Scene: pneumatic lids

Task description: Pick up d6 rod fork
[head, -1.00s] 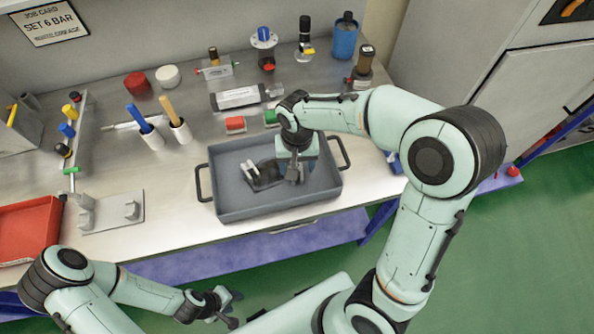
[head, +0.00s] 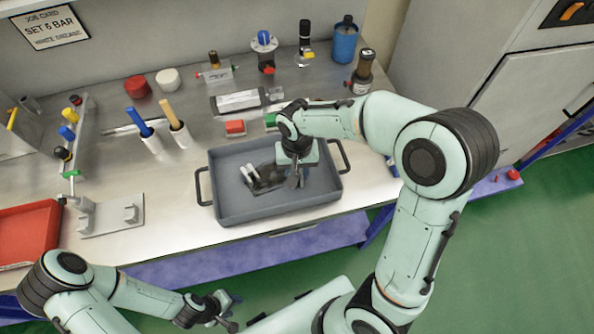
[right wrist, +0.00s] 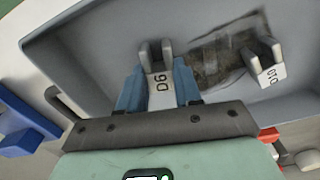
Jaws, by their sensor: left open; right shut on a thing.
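The D6 rod fork (right wrist: 158,75) is a grey two-pronged piece marked "D6" in the right wrist view. My right gripper (right wrist: 159,95) is shut on it, with a blue finger on each side and the prongs showing beyond them. In the head view this gripper (head: 297,178) is low over the right part of the grey tray (head: 280,213), and the D6 fork is hidden or too small to tell there. A second fork (right wrist: 269,70), marked "D10", stands in the tray apart from the gripper. My left gripper (head: 226,308) is open and empty in front of the bench.
A dark patch (right wrist: 215,60) lies on the tray floor between the forks. A red block (head: 235,127) and a green block (head: 270,121) sit behind the tray. White cups with blue and tan handles (head: 153,143) stand left of it. A red tray (head: 28,230) is far left.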

